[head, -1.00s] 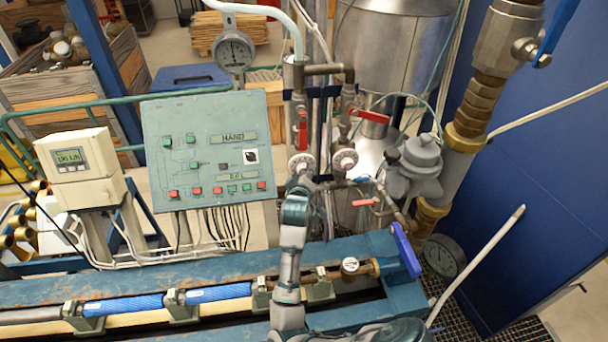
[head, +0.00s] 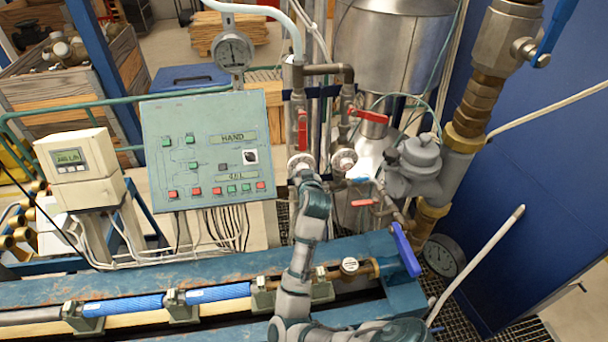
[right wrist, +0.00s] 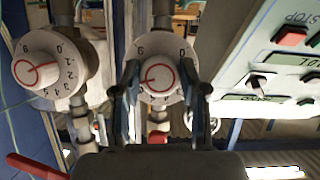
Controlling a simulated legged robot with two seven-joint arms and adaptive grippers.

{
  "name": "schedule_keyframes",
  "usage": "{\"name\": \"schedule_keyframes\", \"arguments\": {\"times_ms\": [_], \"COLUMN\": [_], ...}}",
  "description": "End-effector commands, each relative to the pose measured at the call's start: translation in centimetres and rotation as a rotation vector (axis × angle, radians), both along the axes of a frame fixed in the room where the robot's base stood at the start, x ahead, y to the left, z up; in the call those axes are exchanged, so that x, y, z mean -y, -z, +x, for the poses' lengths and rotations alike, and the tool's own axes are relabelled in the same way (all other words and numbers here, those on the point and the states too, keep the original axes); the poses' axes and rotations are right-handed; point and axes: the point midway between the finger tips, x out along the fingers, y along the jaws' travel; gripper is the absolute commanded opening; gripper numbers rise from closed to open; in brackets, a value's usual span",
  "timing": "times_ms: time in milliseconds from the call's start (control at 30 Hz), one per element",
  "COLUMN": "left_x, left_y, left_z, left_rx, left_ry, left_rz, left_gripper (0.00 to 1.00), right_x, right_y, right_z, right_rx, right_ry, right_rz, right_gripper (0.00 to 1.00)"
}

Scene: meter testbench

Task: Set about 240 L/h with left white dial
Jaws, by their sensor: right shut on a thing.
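The left white dial (head: 300,161) sits on a vertical pipe just right of the green control panel. In the right wrist view, which looks turned over, this dial (right wrist: 158,70) has a red ring and printed numbers. My right gripper (right wrist: 160,82) has one finger on each side of it and is shut on it; in the head view the gripper (head: 304,176) covers its lower part. The other white dial (head: 344,160) is to its right, untouched. The meter display (head: 70,157) at left shows a number in L/h, too small to read surely. My left gripper is out of view.
The control panel (head: 205,150) with its buttons stands close left of the dials. Red-handled valves (head: 369,115) and pipes crowd around the dials. The blue bench (head: 120,285) with pipe sections runs below my right arm.

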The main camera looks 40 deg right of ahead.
Motion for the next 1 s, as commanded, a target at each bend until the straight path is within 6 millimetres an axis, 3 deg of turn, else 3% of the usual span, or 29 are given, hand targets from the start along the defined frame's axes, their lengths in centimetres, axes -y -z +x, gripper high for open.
{"name": "schedule_keyframes", "arguments": {"times_ms": [533,567,667,1000], "left_x": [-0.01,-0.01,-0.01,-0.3], "left_y": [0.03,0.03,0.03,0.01], "left_z": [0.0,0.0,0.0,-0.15], "left_rx": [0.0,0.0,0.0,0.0], "left_ry": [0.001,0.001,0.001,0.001], "left_rz": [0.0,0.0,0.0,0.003], "left_gripper": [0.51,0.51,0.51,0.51], "right_x": [-0.11,-0.11,-0.09,-0.16], "right_y": [0.59,0.6,0.52,0.07], "right_z": [0.01,0.01,0.0,-0.32], "right_rx": [0.001,0.001,0.003,0.008], "right_ry": [-0.004,-0.003,-0.003,-0.001], "right_rz": [0.031,0.031,0.03,0.026], "right_gripper": [0.08,0.45,0.68,0.68]}}
